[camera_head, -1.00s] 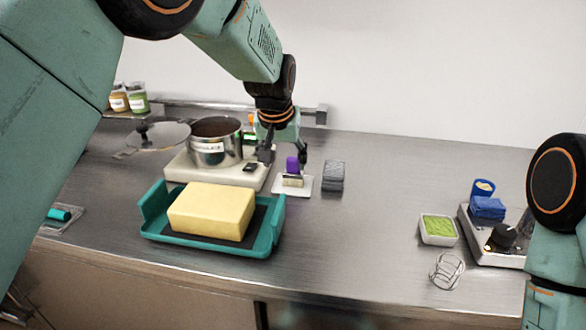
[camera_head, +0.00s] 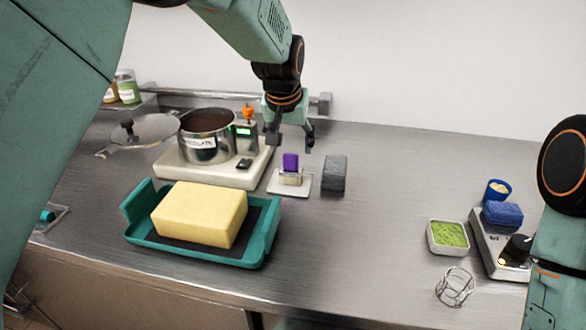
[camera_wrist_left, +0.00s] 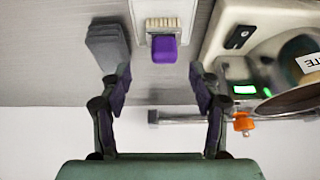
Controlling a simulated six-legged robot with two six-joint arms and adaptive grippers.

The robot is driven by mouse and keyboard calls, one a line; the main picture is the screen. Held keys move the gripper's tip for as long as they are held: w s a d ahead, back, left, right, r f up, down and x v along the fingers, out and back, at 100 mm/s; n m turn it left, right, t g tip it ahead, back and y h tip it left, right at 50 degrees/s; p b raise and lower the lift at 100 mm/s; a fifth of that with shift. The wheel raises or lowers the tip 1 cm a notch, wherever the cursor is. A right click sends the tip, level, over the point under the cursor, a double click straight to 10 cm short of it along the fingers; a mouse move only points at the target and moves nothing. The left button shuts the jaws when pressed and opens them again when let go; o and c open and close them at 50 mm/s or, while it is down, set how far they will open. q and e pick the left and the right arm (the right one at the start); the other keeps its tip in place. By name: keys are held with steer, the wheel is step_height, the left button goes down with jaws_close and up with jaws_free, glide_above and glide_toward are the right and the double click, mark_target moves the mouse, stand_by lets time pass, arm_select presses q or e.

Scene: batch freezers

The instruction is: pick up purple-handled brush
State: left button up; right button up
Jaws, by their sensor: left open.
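The purple-handled brush (camera_head: 290,165) stands bristles down on a small white tray (camera_head: 274,187) at the back middle of the counter. In the left wrist view the brush (camera_wrist_left: 163,47) shows its purple handle and pale bristles at the top, centred between the fingers. My left gripper (camera_head: 290,141) is open and empty, above and slightly behind the brush, apart from it. It also shows in the left wrist view (camera_wrist_left: 161,94) with its fingers spread. My right gripper is not in view; only part of the right arm shows.
A grey block (camera_head: 334,175) stands close to the right of the brush. A pot (camera_head: 207,153) on a cream base (camera_head: 178,171) is at left. A teal tray (camera_head: 138,229) holds a yellow block (camera_head: 199,214). The middle counter is clear.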

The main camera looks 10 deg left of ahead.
mark_target(291, 156)
arm_select(q)
steer(key=shift+w+a+f, duration=0.2)
steer(key=shift+w+f, duration=0.05)
steer(key=shift+f, duration=0.35)
steer(key=shift+w+a+f, duration=0.15)
steer(key=shift+w+f, duration=0.1)
steer(key=shift+f, duration=0.3)
steer(key=shift+w+f, duration=0.15)
steer(key=shift+f, duration=0.55)
steer(key=x, duration=0.3)
steer(key=shift+w+d, duration=0.1)
steer(key=shift+w, duration=0.05)
steer(key=shift+w+a+f, duration=0.2)
steer(key=shift+w, duration=0.1)
steer(key=shift+s+d+r, duration=0.2)
steer(key=shift+s+r, duration=0.15)
steer(key=shift+s, duration=0.05)
steer(key=shift+c, duration=2)
steer(key=shift+w+a+f, duration=0.15)
steer(key=shift+w+f, duration=0.15)
steer(key=c, duration=0.5)
steer(key=shift+s+r, duration=0.2)
steer(key=c, duration=0.3)
steer(key=shift+w, duration=0.1)
steer(key=shift+c, duration=0.3)
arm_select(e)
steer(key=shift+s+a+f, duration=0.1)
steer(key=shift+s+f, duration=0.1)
